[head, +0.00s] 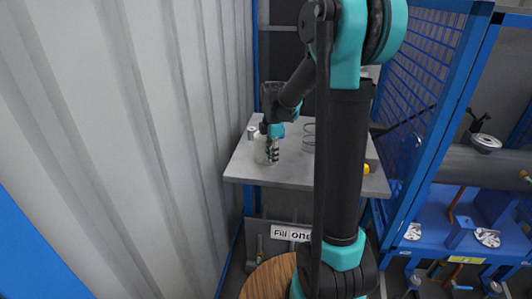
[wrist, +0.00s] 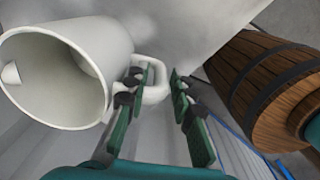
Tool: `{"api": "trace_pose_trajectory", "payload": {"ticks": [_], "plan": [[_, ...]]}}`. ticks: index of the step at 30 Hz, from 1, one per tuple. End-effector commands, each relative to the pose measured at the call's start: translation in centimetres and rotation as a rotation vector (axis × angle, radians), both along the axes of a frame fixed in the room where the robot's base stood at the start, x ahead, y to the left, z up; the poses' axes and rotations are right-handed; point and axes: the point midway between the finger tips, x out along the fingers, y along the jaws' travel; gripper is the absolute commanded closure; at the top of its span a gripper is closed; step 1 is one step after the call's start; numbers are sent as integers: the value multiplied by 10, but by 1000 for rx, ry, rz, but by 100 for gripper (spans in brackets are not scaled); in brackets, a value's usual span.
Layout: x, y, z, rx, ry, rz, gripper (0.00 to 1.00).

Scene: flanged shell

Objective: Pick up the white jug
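The white jug (wrist: 60,75) fills the left of the wrist view, its open mouth facing the camera and its handle (wrist: 157,88) on its right side. My gripper (wrist: 165,78) is open, with green-padded fingers. The left finger overlaps the jug's handle; I cannot tell whether it passes through the loop or touches it. The right finger is apart from the handle. In the head view, my gripper (head: 273,150) is beside the pale jug (head: 260,149) at the left of the grey shelf (head: 290,178), partly hiding it.
A wooden barrel (wrist: 262,85) with dark hoops is close on the right in the wrist view. On the shelf are a small can (head: 251,133), a wire coil (head: 308,137) and a yellow object (head: 366,169). A corrugated wall (head: 140,130) stands left, a blue mesh frame (head: 425,90) right.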

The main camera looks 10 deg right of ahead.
Motion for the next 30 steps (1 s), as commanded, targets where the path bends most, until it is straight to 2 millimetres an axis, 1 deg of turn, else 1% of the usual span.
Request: {"api": "trace_pose_trajectory", "payload": {"ticks": [3,10,16,30], "plan": [[0,0,-8,0,0,0,76],[0,0,-9,0,0,0,76],[0,0,-9,0,0,0,100],[0,0,-8,0,0,0,100]]}}
